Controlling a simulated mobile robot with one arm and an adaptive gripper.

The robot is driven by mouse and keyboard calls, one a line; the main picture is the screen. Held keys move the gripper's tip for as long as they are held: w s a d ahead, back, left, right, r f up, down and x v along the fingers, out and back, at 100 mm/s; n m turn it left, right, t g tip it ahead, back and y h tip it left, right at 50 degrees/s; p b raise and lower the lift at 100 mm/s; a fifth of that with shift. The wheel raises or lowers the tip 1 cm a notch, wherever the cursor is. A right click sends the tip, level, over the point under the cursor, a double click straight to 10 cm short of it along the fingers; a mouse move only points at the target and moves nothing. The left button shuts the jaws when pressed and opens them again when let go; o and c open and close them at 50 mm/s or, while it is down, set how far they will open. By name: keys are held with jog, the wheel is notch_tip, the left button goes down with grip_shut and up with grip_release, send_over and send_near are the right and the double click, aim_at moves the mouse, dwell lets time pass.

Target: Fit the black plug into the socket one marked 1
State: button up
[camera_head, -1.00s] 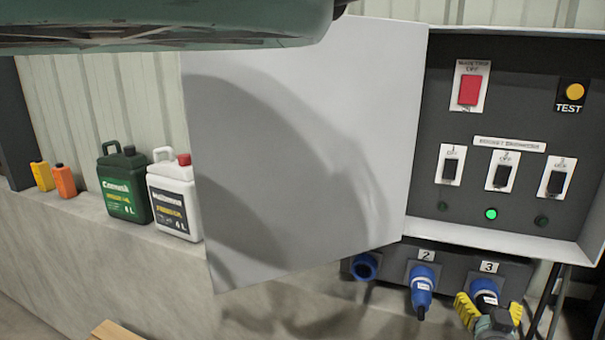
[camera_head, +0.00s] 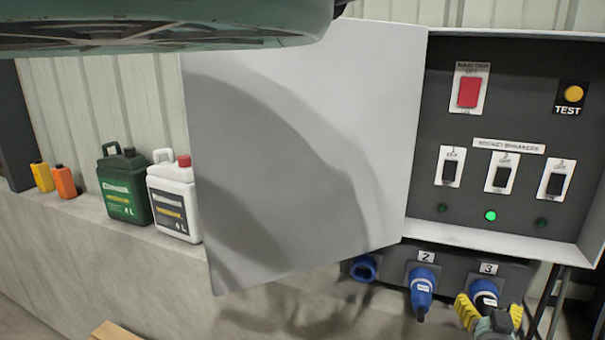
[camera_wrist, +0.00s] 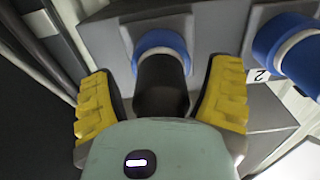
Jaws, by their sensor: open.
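The black plug (camera_wrist: 162,88) sits in a blue socket collar (camera_wrist: 158,42) in the wrist view. My gripper (camera_wrist: 164,74) is open, with one yellow finger on each side of the plug and small gaps between. In the head view my gripper (camera_head: 489,309) is at the socket marked 3 (camera_head: 485,288), at the lower right, and largely hides the plug there. The leftmost blue socket (camera_head: 364,268) looks empty, with a dark opening. Its number is not visible; the grey door panel hangs just above it. By its place left of 2, it appears to be socket one.
A blue plug stands in socket 2 (camera_head: 422,287), between the leftmost socket and my gripper; it shows close by in the wrist view (camera_wrist: 290,45). The open door panel (camera_head: 310,140) juts left of the breaker box (camera_head: 510,120). Cables hang at right. Jugs (camera_head: 125,188) stand on the ledge.

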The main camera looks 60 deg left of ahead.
jog(key=shift+a, duration=0.1)
grip_shut()
dwell(0.6)
jog(key=shift+s, duration=0.2)
jog(key=shift+p+v, duration=1)
jog(key=shift+v, duration=1.9)
jog(key=shift+d, duration=0.25)
jog(key=shift+s+d, duration=0.35)
jog(key=shift+s, duration=0.2)
